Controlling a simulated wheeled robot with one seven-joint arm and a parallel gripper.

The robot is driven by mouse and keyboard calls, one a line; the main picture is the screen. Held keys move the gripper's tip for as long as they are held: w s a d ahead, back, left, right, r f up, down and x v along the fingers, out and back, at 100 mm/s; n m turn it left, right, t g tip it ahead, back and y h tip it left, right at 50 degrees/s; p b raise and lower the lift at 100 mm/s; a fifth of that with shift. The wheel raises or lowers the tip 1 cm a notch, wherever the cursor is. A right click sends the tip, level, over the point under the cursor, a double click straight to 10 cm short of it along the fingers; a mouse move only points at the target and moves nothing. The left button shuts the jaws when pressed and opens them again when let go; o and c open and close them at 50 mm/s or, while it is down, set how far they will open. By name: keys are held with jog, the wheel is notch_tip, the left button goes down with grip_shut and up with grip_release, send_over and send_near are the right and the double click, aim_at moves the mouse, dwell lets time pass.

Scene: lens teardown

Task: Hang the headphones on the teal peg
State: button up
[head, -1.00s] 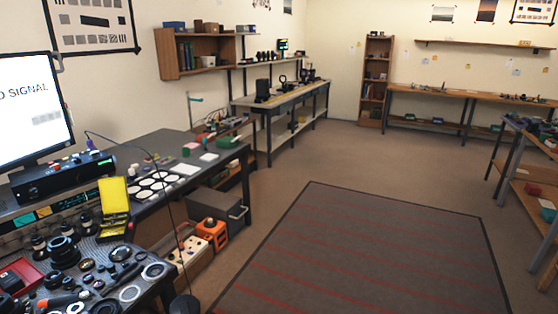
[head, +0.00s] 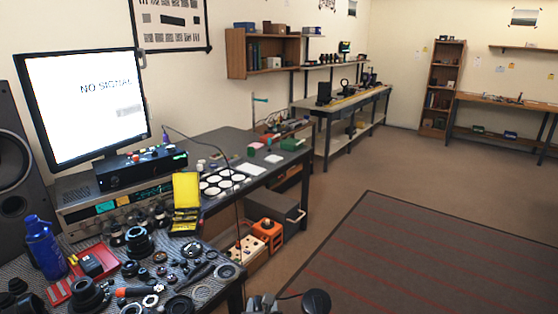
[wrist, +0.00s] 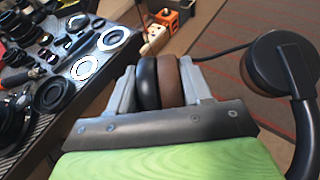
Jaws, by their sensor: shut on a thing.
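My gripper (wrist: 160,78) is shut on one ear cup of the headphones (wrist: 280,65), with its black shell and brown pad between the grey fingers. The other cup hangs free to the right on a black curved band. In the head view, the headphones (head: 316,301) and my gripper (head: 262,303) show at the bottom edge, above the floor and right of the near bench. A small teal bar (head: 260,99), which looks like the teal peg, stands out near the back wall beyond the grey table, well away from my gripper.
The near bench (head: 205,294) is crowded with lens parts, a blue bottle (head: 44,247) and a yellow case (head: 186,190). A thin dark cable runs down past its right side. An orange box (head: 267,233) stands on the floor. The rug (head: 420,260) at right is clear.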

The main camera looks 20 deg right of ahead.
dwell(0.6)
jog(key=shift+s+d+f+n+p, duration=0.1)
jog(key=shift+s+f+n+p, duration=0.35)
jog(key=shift+p, duration=0.5)
jog(key=shift+s+f+t+y+p, duration=0.2)
jog(key=shift+s+t+y+p, duration=0.1)
jog(key=shift+y+p, duration=0.4)
jog(key=shift+s+d+n+p, duration=0.1)
jog(key=shift+s+n+p, duration=0.35)
jog(key=shift+p, duration=0.45)
jog(key=shift+y, duration=0.4)
jog(key=shift+s+r+p, duration=0.15)
jog(key=shift+r+p, duration=0.1)
jog(key=shift+p, duration=0.3)
